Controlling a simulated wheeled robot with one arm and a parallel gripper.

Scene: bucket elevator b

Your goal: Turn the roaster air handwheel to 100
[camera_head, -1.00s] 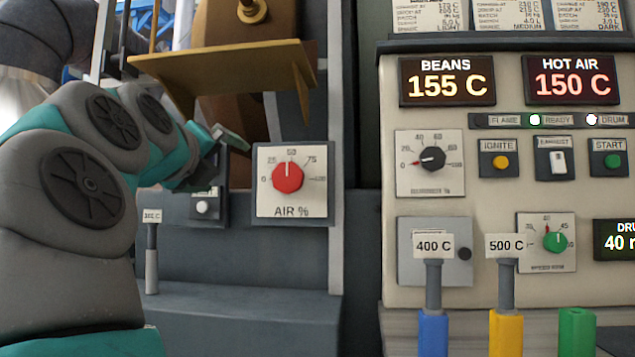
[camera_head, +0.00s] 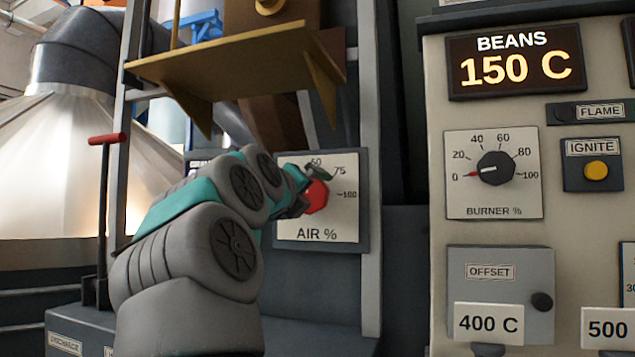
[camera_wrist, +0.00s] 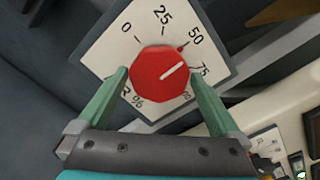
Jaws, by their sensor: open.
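The roaster air handwheel is a red faceted knob (camera_head: 316,197) on a white AIR % plate (camera_head: 345,220), marked 0 to 100. In the wrist view the knob (camera_wrist: 160,76) sits between the two green fingers of my gripper (camera_wrist: 157,76). The fingers are open, one on each side of it; I cannot tell whether they touch it. The white line on the knob points toward the part of the scale around 50 to 75. In the head view my gripper (camera_head: 313,182) is at the knob, and my arm and fingers hide the plate's left side.
A brown shelf (camera_head: 225,70) juts out above the air plate. At right, a beige panel holds the BEANS display (camera_head: 515,62) reading 150 C and a black burner knob (camera_head: 495,168) near 0. A red-handled lever (camera_head: 107,139) stands at left.

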